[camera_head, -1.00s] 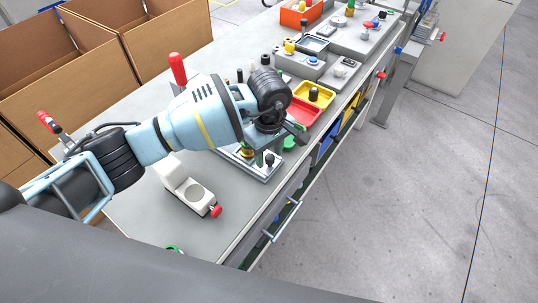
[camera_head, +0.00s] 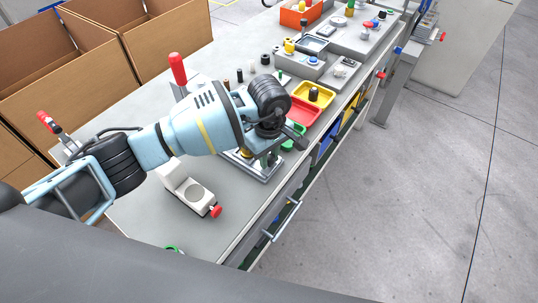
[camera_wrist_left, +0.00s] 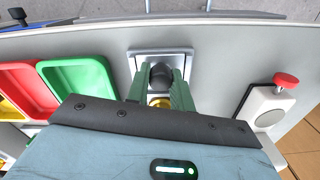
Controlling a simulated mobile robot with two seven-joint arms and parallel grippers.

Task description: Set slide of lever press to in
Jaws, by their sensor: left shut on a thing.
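The lever press has a grey metal base (camera_head: 262,174) near the table's front edge. A red-handled lever (camera_head: 177,68) rises behind my arm and seems to belong to it, but the join is hidden. My left gripper (camera_head: 268,158) points down over the base. In the left wrist view, its green fingers (camera_wrist_left: 161,82) stand on both sides of a black knob (camera_wrist_left: 160,74) at the front of the press and are shut on it. A brass-coloured round part (camera_wrist_left: 158,102) shows between the fingers, partly hidden by the gripper. My right gripper is out of view.
A white fixture with a red knob (camera_head: 216,211) stands beside the press. Red (camera_head: 304,110), yellow (camera_head: 325,93) and green (camera_wrist_left: 77,84) trays lie on the other side. Cardboard boxes (camera_head: 60,75) stand behind the table.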

